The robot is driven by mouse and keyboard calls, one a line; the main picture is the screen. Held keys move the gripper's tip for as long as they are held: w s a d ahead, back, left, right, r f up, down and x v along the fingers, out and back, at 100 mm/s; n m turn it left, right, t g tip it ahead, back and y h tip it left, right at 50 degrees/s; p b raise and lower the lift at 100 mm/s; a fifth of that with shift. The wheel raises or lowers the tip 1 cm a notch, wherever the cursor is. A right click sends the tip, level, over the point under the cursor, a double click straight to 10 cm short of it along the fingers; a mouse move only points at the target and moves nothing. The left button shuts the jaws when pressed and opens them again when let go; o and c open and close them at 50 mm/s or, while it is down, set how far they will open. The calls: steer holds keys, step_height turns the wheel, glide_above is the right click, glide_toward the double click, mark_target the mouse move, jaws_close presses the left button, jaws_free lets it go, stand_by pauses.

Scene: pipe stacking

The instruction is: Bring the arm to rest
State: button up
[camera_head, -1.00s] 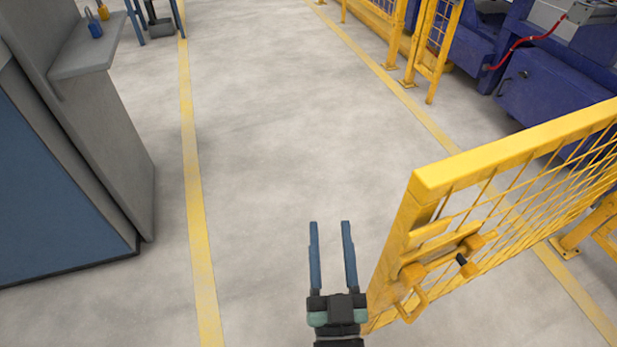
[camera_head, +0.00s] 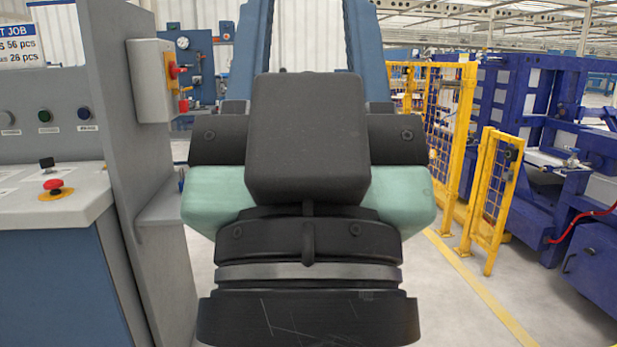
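My gripper (camera_head: 306,40) fills the middle of the head view, very close to the camera and pointing up. Its two blue fingers stand wide apart with nothing visible between them, so it is open. The fingertips run out of the top edge. The black gripper body and pale green side parts hide much of the floor and background behind them.
A control desk (camera_head: 60,200) with a red stop button (camera_head: 53,185) stands close at left. A grey panel (camera_head: 120,120) carries a switch box (camera_head: 152,80). Yellow mesh fencing (camera_head: 492,190) and blue machines (camera_head: 545,100) stand at right. Floor (camera_head: 450,305) shows clear at lower right.

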step_height(320, 180, up, 30)
steer(key=p, duration=2.8)
steer(key=shift+f, duration=0.15)
